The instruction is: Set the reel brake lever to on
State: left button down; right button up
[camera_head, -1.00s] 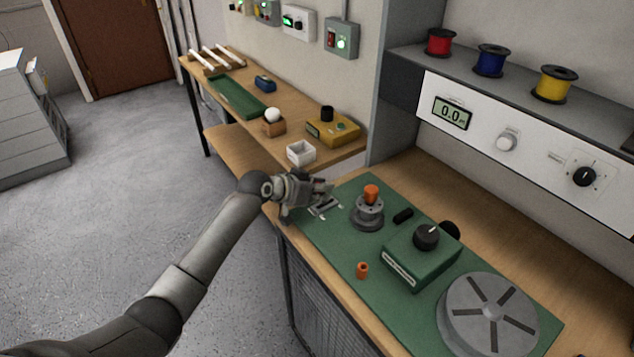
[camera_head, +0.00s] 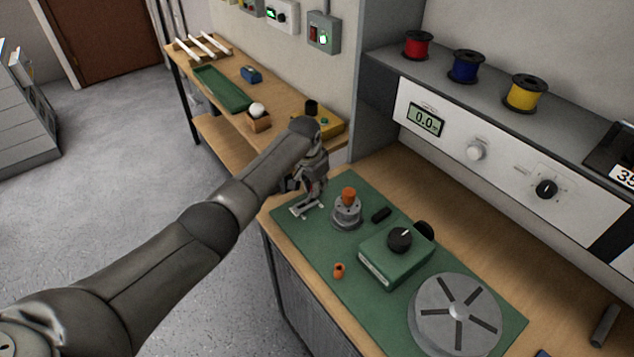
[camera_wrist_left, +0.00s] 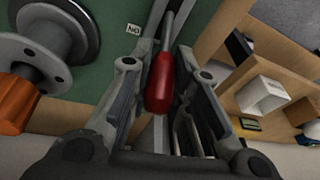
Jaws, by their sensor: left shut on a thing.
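The reel brake lever (camera_wrist_left: 161,86) shows in the left wrist view as a red grip on a grey rod, between my left gripper's fingers. The rod runs up towards the top edge of the picture, beside a small white label (camera_wrist_left: 133,29) that reads ON upside down. My left gripper (camera_head: 306,206) is shut on the lever, pointing down at the far left end of the green mat (camera_head: 312,262). In the head view it hides the red grip. The flanged grey reel post with an orange top (camera_head: 347,210) stands just right of the gripper. My right gripper is not in view.
A green box with a black knob (camera_head: 392,257), a small orange piece (camera_head: 339,271) and a slotted grey disc (camera_head: 457,314) are on the mat. A panel (camera_head: 500,160) and shelf with spools stand behind. A second bench (camera_head: 232,137) lies beyond my arm.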

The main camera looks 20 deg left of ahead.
pick_arm(q)
jog(key=shift+d, duration=0.1)
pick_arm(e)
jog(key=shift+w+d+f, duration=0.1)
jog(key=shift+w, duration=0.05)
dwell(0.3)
pick_arm(q)
jog(key=c, duration=1.3)
grip_release()
jog(key=shift+w+f, duration=0.1)
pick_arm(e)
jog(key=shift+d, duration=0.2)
pick_arm(q)
jog(key=v, duration=1.2)
jog(key=shift+w+d, duration=0.15)
jog(key=shift+w, duration=0.1)
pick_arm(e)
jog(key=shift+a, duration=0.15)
